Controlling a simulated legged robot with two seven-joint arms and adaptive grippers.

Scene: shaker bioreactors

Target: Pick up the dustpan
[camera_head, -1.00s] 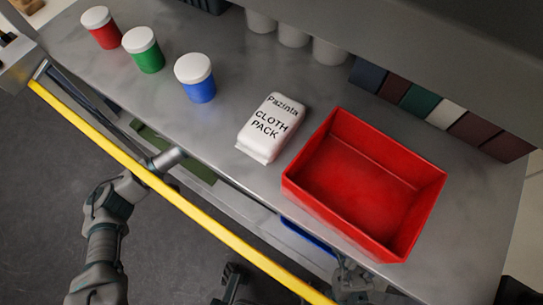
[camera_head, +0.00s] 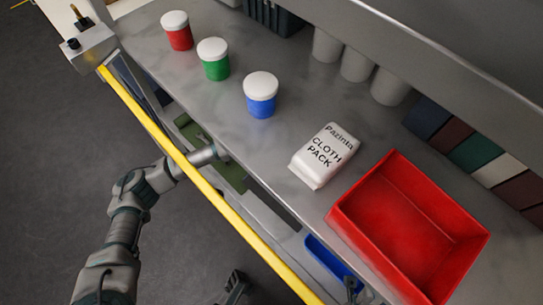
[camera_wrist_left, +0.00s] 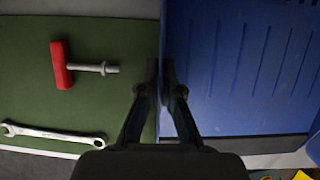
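A blue object (camera_head: 332,262), possibly the dustpan, shows partly below the table's front edge in the head view; I cannot tell for sure. My right gripper (camera_head: 352,286) is beside its lower end, small and partly cut off, and its opening is unclear. My left arm reaches under the table edge, its gripper hidden there. In the left wrist view my left gripper (camera_wrist_left: 161,75) has its fingertips close together at the left edge of a ribbed blue object (camera_wrist_left: 245,70). I cannot tell whether the fingers clamp this edge or whether both views show the same blue object.
A green mat (camera_wrist_left: 100,35) carries a red-handled tool (camera_wrist_left: 62,66) and a wrench (camera_wrist_left: 50,134). On the table (camera_head: 265,160) stand several lidded jars, a cloth pack (camera_head: 324,156) and a red bin (camera_head: 400,225). A yellow bar (camera_head: 205,188) runs along the front.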

